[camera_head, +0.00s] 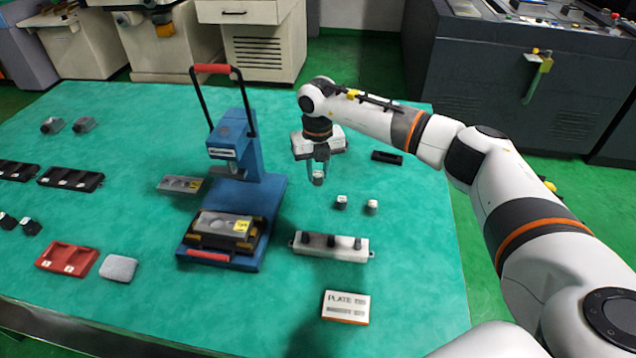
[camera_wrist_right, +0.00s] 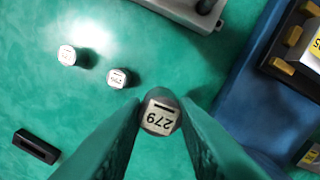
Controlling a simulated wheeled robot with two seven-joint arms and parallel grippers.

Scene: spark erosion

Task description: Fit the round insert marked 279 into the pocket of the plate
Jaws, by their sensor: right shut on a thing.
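The round insert marked 279 (camera_wrist_right: 160,117) is grey with a white top face and a dark slot. My right gripper (camera_head: 318,177) is shut on it and holds it above the green table, right of the blue press. The gripper's fingers also show on both sides of the insert in the right wrist view. A grey plate (camera_head: 212,222) with a yellow label lies in a black holder on the press base, left of and nearer than the gripper. Its pocket is too small to make out clearly. My left gripper is not in view.
Two loose round inserts (camera_head: 341,202) (camera_head: 372,207) stand right of the gripper. A pale rack (camera_head: 305,250) with dark knobs is nearer. The blue press (camera_head: 262,165) has a tall handle. Another grey plate (camera_head: 175,184) lies left. A sign (camera_head: 346,312) stands in front.

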